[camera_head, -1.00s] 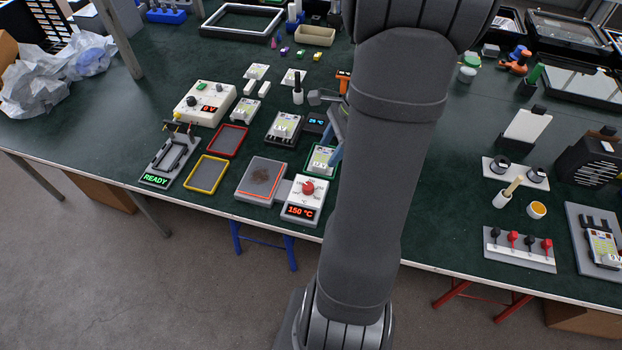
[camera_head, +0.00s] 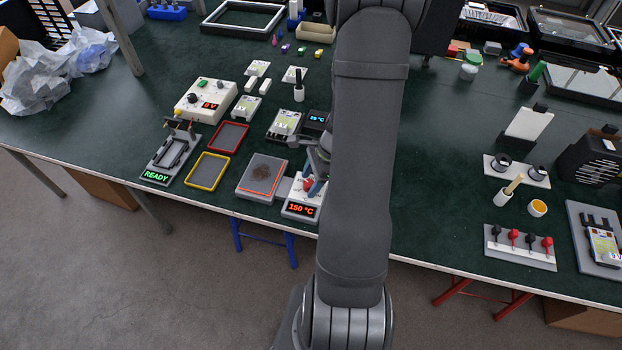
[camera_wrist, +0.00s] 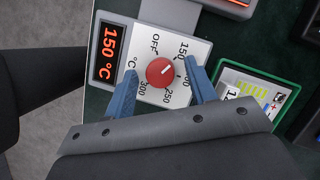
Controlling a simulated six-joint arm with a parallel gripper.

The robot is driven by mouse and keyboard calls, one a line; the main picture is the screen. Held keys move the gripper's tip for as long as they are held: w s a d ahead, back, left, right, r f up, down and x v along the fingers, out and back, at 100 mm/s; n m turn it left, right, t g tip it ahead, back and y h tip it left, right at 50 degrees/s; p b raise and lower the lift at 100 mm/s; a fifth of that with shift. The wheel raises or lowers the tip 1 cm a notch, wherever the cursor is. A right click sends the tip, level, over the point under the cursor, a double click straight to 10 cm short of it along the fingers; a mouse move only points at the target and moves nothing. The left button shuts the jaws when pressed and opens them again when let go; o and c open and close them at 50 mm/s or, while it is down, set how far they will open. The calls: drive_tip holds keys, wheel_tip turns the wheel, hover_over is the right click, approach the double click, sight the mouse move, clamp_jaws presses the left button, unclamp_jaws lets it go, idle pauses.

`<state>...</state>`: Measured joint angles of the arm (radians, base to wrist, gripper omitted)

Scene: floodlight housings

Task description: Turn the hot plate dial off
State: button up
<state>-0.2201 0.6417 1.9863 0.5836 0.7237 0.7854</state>
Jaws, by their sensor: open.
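The hot plate (camera_head: 247,188) is a grey slab with an orange-red outline and a dark patch, near the front edge of the table. Its control box (camera_head: 287,210) sits at its right and reads 150 °C in red. The red dial (camera_wrist: 174,72) carries a white pointer mark and has OFF, 150, 250 and 300 printed around it. My gripper (camera_wrist: 160,88) is open above the box, its two blue fingers on either side of the dial. Whether the fingers touch the dial, I cannot tell. In the head view my gripper (camera_head: 314,182) and arm partly cover the box.
A green-edged tray with a circuit board (camera_wrist: 255,92) lies close beside the box. A yellow tray (camera_head: 207,172), a red tray (camera_head: 229,137) and a small 25 °C display (camera_head: 317,120) are near.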

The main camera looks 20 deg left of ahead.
drive_tip(key=c, duration=1)
drive_tip(key=shift+o, duration=0.2)
drive_tip(key=shift+n, duration=0.4)
drive_tip(key=n, duration=0.2)
drive_tip(key=n+g+h, duration=0.1)
drive_tip(key=n, duration=0.1)
drive_tip(key=shift+w+a+n+h, duration=0.1)
drive_tip(key=shift+w+n+h, duration=0.05)
drive_tip(key=shift+n+h, duration=0.15)
drive_tip(key=n+h, duration=0.1)
drive_tip(key=n, duration=0.2)
drive_tip(key=n+g+h, duration=0.1)
drive_tip(key=n, duration=0.2)
drive_tip(key=shift+a, duration=0.15)
drive_tip(key=shift+n, duration=0.4)
